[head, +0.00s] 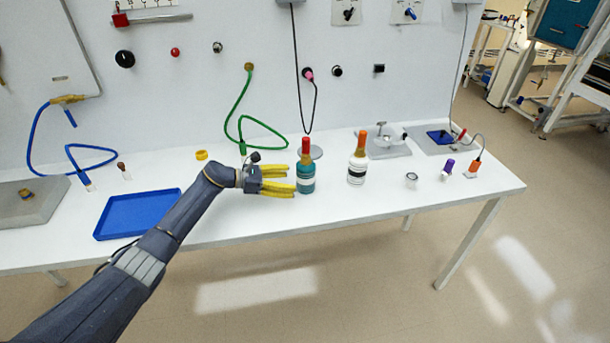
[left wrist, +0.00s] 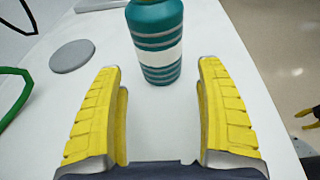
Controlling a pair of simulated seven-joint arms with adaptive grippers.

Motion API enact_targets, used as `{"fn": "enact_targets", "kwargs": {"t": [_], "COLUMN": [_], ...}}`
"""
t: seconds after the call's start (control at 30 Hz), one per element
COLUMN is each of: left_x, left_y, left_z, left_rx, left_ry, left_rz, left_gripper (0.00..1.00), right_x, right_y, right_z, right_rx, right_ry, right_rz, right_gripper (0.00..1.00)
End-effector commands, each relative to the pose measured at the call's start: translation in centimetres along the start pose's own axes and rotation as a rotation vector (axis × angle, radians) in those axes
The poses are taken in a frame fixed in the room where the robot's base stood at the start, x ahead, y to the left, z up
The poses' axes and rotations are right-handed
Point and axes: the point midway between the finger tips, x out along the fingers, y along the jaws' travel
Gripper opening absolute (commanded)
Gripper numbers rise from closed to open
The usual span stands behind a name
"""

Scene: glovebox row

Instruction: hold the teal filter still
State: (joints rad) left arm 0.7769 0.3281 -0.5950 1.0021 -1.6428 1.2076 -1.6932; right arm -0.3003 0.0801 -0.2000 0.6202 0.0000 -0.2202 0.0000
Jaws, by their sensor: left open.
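The teal filter (head: 306,178) stands upright on the white table. It is a teal bottle with a pale band, grey stripes and an orange and red top. My left gripper (head: 293,181) is open and level with the table, its yellow fingers pointing at the filter from the left. In the left wrist view the filter (left wrist: 157,42) stands just ahead, centred between the fingertips (left wrist: 160,65), with a gap on each side. Its top is cut off there. Yellow fingertips at the right edge of that view look like part of my right gripper (left wrist: 306,117).
A white bottle (head: 357,170) with a similar top stands to the right of the filter. A grey disc (head: 316,152) lies behind it. A blue tray (head: 122,228) is at left, a green hose (head: 262,125) behind my gripper. The table's front edge is close.

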Motion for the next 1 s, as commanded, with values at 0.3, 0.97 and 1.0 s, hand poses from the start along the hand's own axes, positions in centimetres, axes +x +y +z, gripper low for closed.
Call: {"fn": "enact_targets", "kwargs": {"t": [0.3,0.97,1.0], "left_x": [3.6,5.5,5.5], "left_y": [-0.1,0.0,0.0], "left_z": [0.1,0.1,0.1], "left_rx": [0.001,0.002,0.002], "left_ry": [0.001,0.0,0.001], "left_rz": [-0.002,0.0,-0.001], "left_gripper": [0.73,0.73,0.73], "right_x": [0.0,0.0,0.0], "right_y": [0.0,0.0,0.0], "right_z": [0.0,0.0,0.0], "right_rx": [0.0,0.0,0.0], "right_ry": [0.0,0.0,0.0], "right_rz": [0.0,0.0,0.0], "right_gripper": [0.44,0.44,0.44]}}
